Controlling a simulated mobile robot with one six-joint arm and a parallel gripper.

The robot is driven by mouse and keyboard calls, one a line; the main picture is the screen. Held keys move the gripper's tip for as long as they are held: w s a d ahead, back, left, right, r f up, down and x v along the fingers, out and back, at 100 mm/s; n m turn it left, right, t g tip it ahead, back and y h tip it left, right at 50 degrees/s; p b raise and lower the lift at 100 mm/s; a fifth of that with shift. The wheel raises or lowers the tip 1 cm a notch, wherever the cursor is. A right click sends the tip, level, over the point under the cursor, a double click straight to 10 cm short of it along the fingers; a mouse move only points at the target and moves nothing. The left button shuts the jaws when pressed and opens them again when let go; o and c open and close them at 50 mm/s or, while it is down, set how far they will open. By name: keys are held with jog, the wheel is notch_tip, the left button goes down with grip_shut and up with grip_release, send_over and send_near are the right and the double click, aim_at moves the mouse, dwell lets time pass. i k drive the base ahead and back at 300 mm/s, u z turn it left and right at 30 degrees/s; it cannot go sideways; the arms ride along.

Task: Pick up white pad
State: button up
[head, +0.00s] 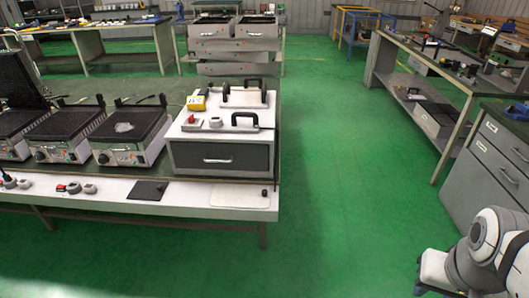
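The white pad (238,195) is a thin, flat, pale rectangle. It lies on the white front strip of the long workbench (205,197), near its right end and in front of a grey drawer unit. Nothing covers it. My white arm shows at the lower right corner, well away from the pad and across the green floor. The end of my arm is at the bottom edge of the picture. Its fingers cannot be made out, so I cannot tell whether it is open or shut.
A black pad (148,190) lies left of the white pad. Behind stands the grey machine (222,155) with black handles and a yellow device (196,103). Contact grills (128,140) line the left. Green floor (345,190) is clear between the bench and the right-hand cabinets (490,165).

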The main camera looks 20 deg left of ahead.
aim_at(223, 195)
jog(key=u, duration=0.65)
jog(key=i, duration=1.25)
jog(key=u, duration=1)
jog(key=i, duration=0.3)
jog(key=u, duration=0.15)
jog(key=k, duration=0.7)
jog(key=u, duration=0.2)
jog(key=i, duration=0.75)
jog(key=z, duration=0.15)
